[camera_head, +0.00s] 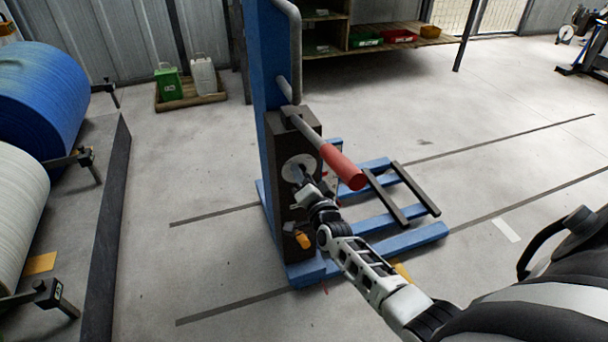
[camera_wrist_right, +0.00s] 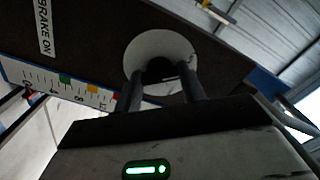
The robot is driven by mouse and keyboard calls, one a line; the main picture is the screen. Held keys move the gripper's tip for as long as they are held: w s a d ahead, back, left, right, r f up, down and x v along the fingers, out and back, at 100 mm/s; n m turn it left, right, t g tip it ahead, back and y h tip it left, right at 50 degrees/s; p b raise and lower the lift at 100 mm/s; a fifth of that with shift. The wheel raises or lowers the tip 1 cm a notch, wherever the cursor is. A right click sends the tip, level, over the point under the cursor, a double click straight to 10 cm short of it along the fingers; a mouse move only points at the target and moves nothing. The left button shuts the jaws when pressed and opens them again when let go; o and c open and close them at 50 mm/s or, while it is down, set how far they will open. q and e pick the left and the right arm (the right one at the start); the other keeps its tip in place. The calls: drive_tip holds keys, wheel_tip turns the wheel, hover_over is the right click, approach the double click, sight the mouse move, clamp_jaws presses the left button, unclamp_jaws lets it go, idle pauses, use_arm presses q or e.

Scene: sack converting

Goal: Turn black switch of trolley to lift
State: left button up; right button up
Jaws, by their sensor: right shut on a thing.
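The blue trolley (camera_head: 263,60) stands upright in the middle of the head view. Its dark box (camera_head: 282,143) carries a pale round disc (camera_head: 293,163). My right gripper (camera_head: 301,180) reaches the disc from the front right. In the right wrist view, the disc (camera_wrist_right: 140,50) is straight ahead, with the black switch (camera_wrist_right: 158,68) at its middle. The two fingers of my right gripper (camera_wrist_right: 162,86) are shut on the switch, one on either side. The fingers partly hide it, so its exact angle is hard to tell. My left gripper is out of view.
A red-gripped handle (camera_head: 342,167) juts out just above my right wrist. Blue trolley legs (camera_head: 415,238) lie on the floor at right. A "BRAKE ON" label (camera_wrist_right: 45,27) and a coloured scale (camera_wrist_right: 65,82) are left of the disc. Large rolls (camera_head: 40,95) stand at left.

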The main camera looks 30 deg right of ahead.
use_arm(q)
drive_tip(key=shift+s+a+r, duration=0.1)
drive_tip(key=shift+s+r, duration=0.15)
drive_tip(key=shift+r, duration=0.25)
use_arm(e)
drive_tip(key=shift+n, duration=0.7)
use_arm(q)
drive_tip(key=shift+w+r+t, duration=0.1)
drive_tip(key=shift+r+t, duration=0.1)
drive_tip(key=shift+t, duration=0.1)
use_arm(e)
drive_tip(key=o, duration=1)
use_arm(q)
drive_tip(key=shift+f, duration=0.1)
use_arm(e)
drive_tip(key=shift+s, duration=0.1)
